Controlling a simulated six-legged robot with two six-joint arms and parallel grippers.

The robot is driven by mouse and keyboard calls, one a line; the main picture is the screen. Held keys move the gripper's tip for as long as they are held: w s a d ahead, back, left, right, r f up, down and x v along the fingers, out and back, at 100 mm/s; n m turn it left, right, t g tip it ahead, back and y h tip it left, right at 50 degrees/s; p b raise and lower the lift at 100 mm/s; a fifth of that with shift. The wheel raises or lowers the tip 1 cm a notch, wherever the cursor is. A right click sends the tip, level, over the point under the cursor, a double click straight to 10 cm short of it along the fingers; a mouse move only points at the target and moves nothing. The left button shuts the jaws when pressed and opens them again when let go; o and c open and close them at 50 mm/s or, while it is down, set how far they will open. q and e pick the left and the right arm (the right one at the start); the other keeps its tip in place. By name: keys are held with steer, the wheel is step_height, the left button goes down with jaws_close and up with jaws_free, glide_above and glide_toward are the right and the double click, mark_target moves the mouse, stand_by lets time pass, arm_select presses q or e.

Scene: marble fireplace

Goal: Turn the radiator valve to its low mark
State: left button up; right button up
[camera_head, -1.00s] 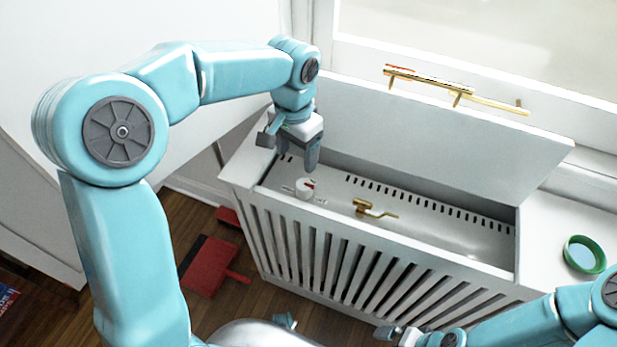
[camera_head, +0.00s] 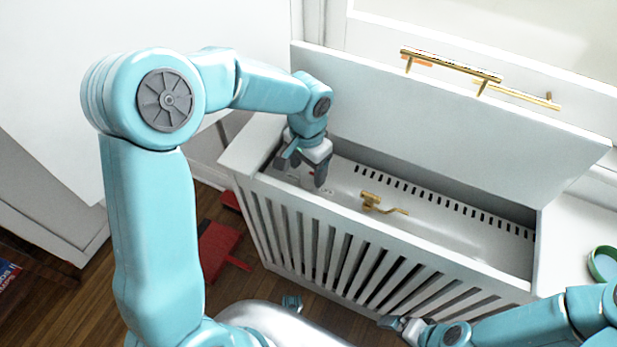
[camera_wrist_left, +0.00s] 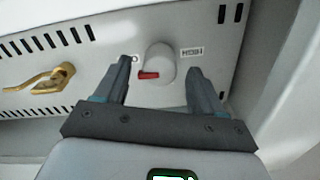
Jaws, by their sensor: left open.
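The radiator valve is a white round knob (camera_wrist_left: 160,60) with a red pointer (camera_wrist_left: 148,75), on the white panel inside the open radiator cover (camera_head: 310,235). In the left wrist view the pointer sits at the knob's lower left. A HIGH label (camera_wrist_left: 191,52) is right of the knob; a label on the left is mostly hidden by a finger. My left gripper (camera_wrist_left: 158,72) is open, one finger on each side of the knob, with gaps visible. In the head view the left gripper (camera_head: 303,172) largely hides the knob. My right gripper (camera_head: 402,328) is low in front of the cover; its jaws are unclear.
A brass lever valve (camera_head: 372,203) is right of the knob inside the cover. The raised lid (camera_head: 450,130) stands behind, with a brass handle (camera_head: 452,66) above. A green-rimmed round object (camera_head: 604,264) is at the right. A red dustpan-like object (camera_head: 220,250) lies on the floor.

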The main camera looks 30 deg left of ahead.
mark_target(308, 173)
arm_select(q)
step_height(308, 173, down, 4)
steer(key=shift+r, duration=0.2)
steer(key=shift+c, duration=0.3)
steer(key=c, duration=0.9)
